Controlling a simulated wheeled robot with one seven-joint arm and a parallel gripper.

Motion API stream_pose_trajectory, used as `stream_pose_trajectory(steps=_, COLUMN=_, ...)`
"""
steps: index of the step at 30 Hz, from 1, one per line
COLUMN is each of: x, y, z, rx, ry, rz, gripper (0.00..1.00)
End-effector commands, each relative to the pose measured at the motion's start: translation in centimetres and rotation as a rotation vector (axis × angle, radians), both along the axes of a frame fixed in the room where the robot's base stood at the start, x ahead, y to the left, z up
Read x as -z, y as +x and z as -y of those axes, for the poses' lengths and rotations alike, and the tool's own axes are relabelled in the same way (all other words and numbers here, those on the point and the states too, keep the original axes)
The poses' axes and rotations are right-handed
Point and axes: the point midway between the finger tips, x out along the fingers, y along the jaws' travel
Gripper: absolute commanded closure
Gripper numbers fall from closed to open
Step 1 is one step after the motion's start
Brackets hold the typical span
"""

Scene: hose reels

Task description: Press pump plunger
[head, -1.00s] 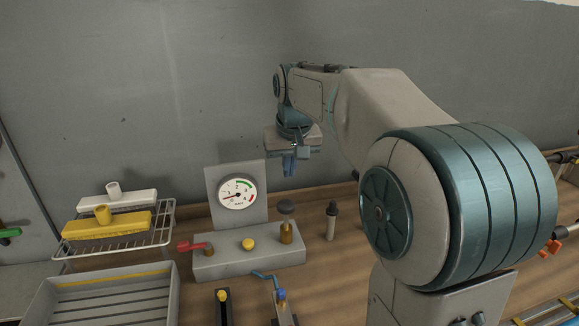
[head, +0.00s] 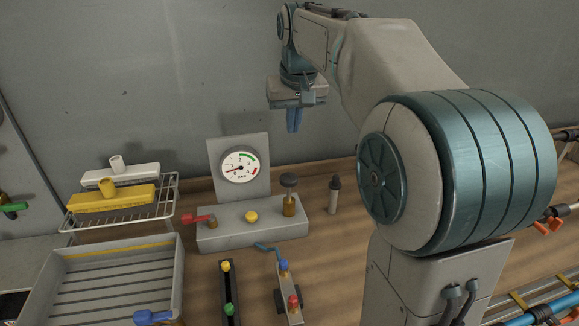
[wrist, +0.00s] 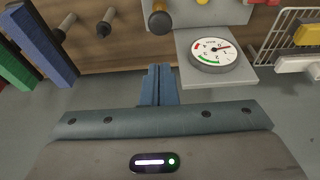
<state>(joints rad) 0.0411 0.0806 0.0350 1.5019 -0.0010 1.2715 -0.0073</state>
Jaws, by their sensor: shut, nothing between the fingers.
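The pump plunger (head: 288,181) has a dark round knob on a thin stem above a brass cylinder. It stands at the right end of the grey pump block (head: 252,231). In the wrist view the knob (wrist: 160,21) is at the top middle. My gripper (head: 294,128) is shut and empty, its blue fingers pointing down. In the head view its tips show above the knob, with wall visible between them. In the wrist view the fingertips (wrist: 158,70) are below the knob in the picture, apart from it. The round pressure gauge (head: 240,166) stands behind the block.
A red lever (head: 198,218) and a yellow button (head: 251,216) are on the block left of the plunger. A dark-topped peg (head: 334,194) stands to its right. A wire rack (head: 130,212) with yellow and white pieces and a grey tray (head: 110,285) are left.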

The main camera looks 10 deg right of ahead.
Motion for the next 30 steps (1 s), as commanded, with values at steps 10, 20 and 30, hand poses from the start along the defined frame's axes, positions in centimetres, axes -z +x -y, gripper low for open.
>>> stream_pose_trajectory(steps=10, x=2.0, y=0.5, z=0.0, rx=0.000, ry=0.000, rz=-0.004, gripper=1.00)
stream_pose_trajectory(steps=20, x=8.6, y=2.5, z=0.0, rx=0.001, ry=0.000, rz=-0.005, gripper=1.00)
stream_pose_trajectory(steps=30, x=13.1, y=2.8, z=0.0, rx=0.001, ry=0.000, rz=-0.001, gripper=1.00)
